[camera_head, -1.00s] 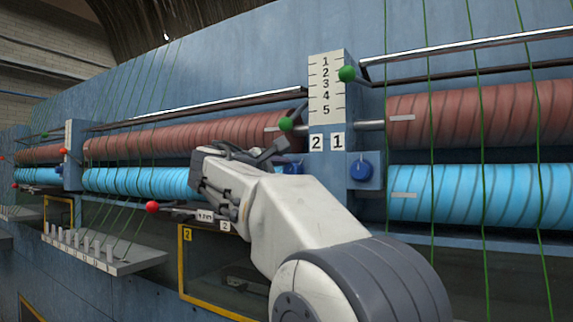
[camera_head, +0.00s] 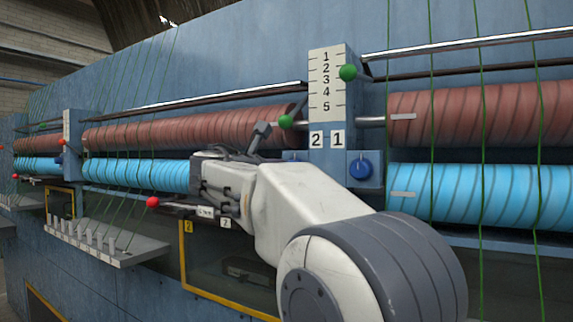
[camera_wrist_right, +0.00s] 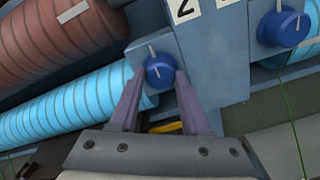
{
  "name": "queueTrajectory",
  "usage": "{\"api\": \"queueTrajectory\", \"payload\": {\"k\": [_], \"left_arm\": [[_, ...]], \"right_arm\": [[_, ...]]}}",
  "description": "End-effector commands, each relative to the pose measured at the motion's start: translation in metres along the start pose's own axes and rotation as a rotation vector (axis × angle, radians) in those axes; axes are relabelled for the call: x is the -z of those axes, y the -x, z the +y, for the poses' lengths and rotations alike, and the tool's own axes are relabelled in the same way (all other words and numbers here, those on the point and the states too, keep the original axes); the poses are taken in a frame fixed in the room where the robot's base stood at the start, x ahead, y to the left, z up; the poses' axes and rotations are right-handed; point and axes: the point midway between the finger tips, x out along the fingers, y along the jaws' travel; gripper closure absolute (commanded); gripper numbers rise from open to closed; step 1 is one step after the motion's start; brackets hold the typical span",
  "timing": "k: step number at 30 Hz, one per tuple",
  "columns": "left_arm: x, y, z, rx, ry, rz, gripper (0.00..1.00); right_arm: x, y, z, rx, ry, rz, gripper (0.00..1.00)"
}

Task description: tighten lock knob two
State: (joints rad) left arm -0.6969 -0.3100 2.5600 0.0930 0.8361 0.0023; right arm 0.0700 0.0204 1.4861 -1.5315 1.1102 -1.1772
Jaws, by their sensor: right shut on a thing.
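Lock knob two (camera_wrist_right: 158,73) is a blue round knob with a white pointer line, on a blue block beside the number 2 plate (camera_head: 317,140). In the right wrist view the fingers of my right gripper (camera_wrist_right: 159,84) are on either side of it, shut on it. The pointer line leans slightly left of upright in that view. In the head view my right wrist hides the knob and fingertips. Lock knob one (camera_head: 360,169) is a similar blue knob to the right, below the number 1 plate (camera_head: 338,140); nothing touches it. My left gripper is not in view.
Brown rollers (camera_head: 190,127) and light blue rollers (camera_head: 135,175) run on both sides of the scale plate (camera_head: 326,82). Green-ball levers (camera_head: 286,121) stand above the knobs. A red-ball lever (camera_head: 153,202) is left of my wrist. Green strands hang at right.

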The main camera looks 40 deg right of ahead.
Motion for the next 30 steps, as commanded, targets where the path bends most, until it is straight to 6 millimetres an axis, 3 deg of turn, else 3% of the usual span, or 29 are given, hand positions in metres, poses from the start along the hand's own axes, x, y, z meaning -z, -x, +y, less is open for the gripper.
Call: {"api": "queueTrajectory", "payload": {"k": [1,14,15,16,17,26,30], "left_arm": [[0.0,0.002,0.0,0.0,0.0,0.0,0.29],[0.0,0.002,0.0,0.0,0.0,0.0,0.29],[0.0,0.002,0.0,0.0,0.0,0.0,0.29],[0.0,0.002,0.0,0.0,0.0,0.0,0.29],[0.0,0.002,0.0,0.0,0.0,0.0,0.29],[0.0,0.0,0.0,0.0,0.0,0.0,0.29],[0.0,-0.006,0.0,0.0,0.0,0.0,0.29]], "right_arm": [[-0.008,0.001,0.004,-0.013,0.001,-0.012,1.0],[-0.007,0.001,0.004,-0.013,0.009,-0.012,1.0],[-0.007,0.001,0.004,-0.013,0.009,-0.012,0.38],[-0.007,0.001,0.003,-0.012,0.008,-0.012,0.26],[-0.006,0.001,0.003,-0.012,0.009,-0.011,0.23],[-0.003,0.001,0.002,-0.006,0.011,-0.007,0.23],[-0.001,0.013,0.002,-0.01,0.011,-0.006,0.23]]}}
